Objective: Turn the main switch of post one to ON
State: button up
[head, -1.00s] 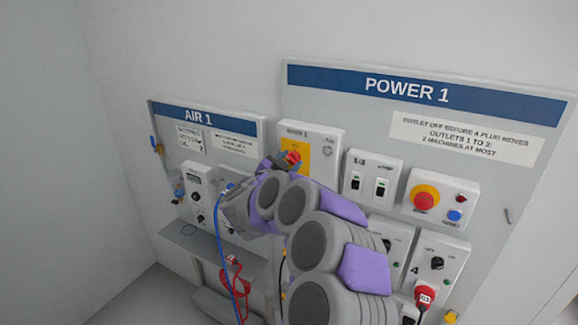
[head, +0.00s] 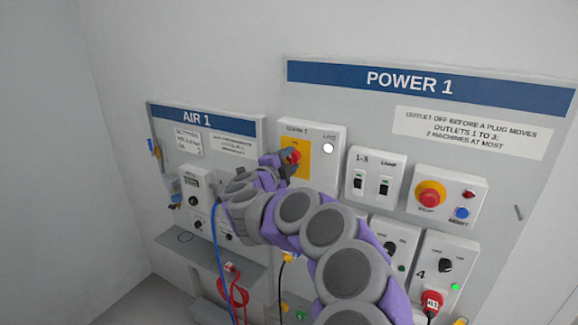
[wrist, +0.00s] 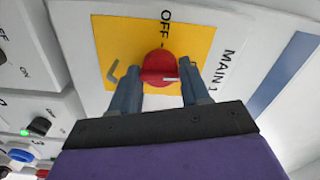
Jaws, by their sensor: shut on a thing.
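The main switch of post one is a red knob (wrist: 160,66) on a yellow plate (wrist: 113,38) marked MAIN 1 and OFF. In the wrist view its white mark points right, towards the MAIN 1 lettering and away from the OFF label at the top. I cannot read an ON label there. My gripper (wrist: 162,84) is shut on the knob, one finger on each side. In the head view the knob (head: 292,156) shows at the tip of my gripper (head: 284,160). The round white lamp (head: 328,148) beside the plate is lit.
Right of the main box are a 1-3 switch box (head: 375,174) and a red stop button (head: 430,197). A lit green lamp (head: 455,287) is above a red plug (head: 432,302). The AIR 1 board (head: 233,133) is left. A blue hose (head: 216,250) hangs near my arm.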

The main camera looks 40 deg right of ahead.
jog(key=shift+f+m, duration=0.15)
jog(key=shift+m, duration=0.25)
jog(key=o, duration=1)
jog(key=shift+f, duration=0.1)
